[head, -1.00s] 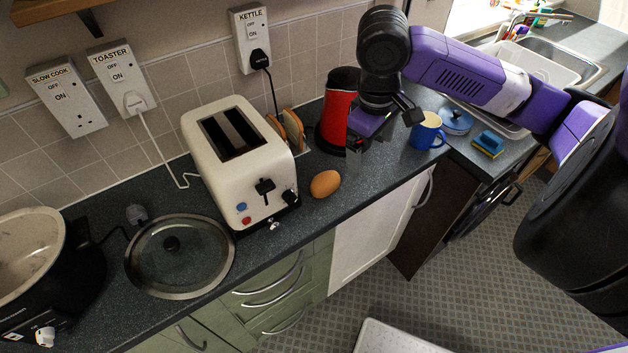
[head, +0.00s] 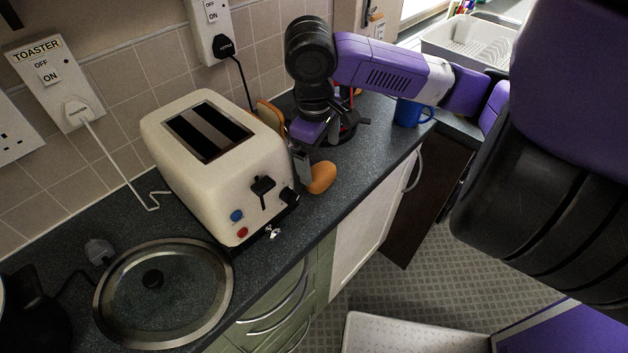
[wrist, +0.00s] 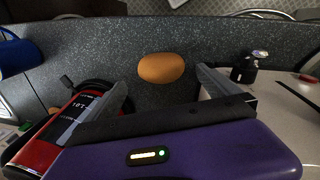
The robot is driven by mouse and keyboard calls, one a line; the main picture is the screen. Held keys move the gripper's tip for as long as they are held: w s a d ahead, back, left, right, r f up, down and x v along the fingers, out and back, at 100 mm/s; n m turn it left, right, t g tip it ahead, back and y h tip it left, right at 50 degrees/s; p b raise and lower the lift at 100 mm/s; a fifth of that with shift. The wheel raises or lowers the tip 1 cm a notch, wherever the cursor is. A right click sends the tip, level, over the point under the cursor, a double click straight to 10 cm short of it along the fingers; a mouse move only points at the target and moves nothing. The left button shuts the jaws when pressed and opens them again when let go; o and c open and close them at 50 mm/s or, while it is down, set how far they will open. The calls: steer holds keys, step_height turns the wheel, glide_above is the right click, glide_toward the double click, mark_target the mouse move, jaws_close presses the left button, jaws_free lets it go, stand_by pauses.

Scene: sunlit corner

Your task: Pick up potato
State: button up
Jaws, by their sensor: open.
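The potato (head: 321,178) is a smooth orange-brown oval lying on the dark counter (head: 250,270), just right of the toaster's front corner. In the wrist view the potato (wrist: 162,68) lies ahead of the gap between the fingers, near the middle. My gripper (wrist: 160,88) is open, with nothing between its fingers. In the head view my gripper (head: 310,165) is low over the counter, and one grey finger overlaps the potato's left edge. I cannot tell whether it touches.
The cream toaster (head: 220,165) stands close on the left, with bread (head: 270,115) behind it. A blue mug (head: 408,112) stands farther right. A glass lid (head: 165,295) lies at front left.

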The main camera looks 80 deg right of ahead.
mark_target(321, 171)
steer(key=f, duration=0.4)
steer(key=d+f, duration=0.1)
steer(key=f, duration=0.2)
steer(key=shift+f+p, duration=0.1)
steer(key=shift+p, duration=0.25)
steer(key=c, duration=1.5)
step_height(321, 171, up, 20)
steer(key=shift+s+r+p, duration=0.1)
steer(key=shift+s+p, duration=0.05)
steer(key=shift+p, duration=0.15)
